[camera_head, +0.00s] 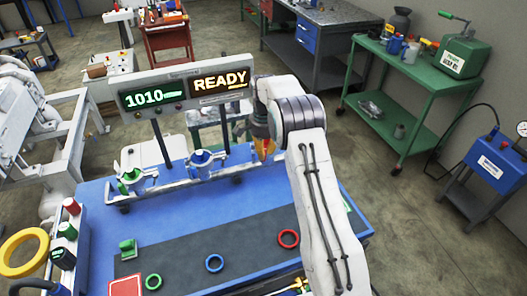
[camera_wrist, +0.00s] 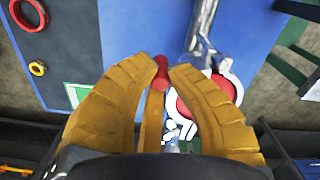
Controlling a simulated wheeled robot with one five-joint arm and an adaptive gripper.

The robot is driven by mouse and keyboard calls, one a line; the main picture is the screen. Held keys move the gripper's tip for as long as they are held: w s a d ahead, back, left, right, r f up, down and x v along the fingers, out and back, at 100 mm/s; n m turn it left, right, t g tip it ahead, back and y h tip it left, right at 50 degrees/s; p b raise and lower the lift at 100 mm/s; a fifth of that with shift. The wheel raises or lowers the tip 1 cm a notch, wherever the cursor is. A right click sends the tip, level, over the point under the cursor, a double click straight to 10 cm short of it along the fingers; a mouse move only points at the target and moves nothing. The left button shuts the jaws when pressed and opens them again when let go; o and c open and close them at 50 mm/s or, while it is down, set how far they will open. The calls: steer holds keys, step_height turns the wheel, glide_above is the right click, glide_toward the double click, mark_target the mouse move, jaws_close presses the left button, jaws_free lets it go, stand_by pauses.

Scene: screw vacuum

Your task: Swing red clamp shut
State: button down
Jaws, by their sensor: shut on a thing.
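My gripper (camera_wrist: 162,74) has yellow-orange ribbed fingers. Their tips close around a small red knob-like piece, which I take to be the handle of the red clamp (camera_wrist: 161,68). Just right of the fingers in the wrist view is a round red port with a white rim (camera_wrist: 233,88), partly hidden by the right finger. A silver bar leads up from it. In the head view my gripper (camera_head: 264,150) is at the right end of the rail, mostly behind my arm, and the red clamp is hidden there.
A green clamp (camera_head: 132,178) and a blue clamp (camera_head: 201,162) stand along the same rail. The display panel (camera_head: 187,86) reads 1010 and READY, close left of my arm. Green, blue and red rings (camera_head: 288,239) lie on the dark mat (camera_head: 185,262) in front.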

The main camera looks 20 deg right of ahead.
steer(key=c, duration=1.5)
jaws_free()
steer(key=shift+f, duration=0.1)
step_height(320, 180, up, 12)
steer(key=shift+r, duration=0.1)
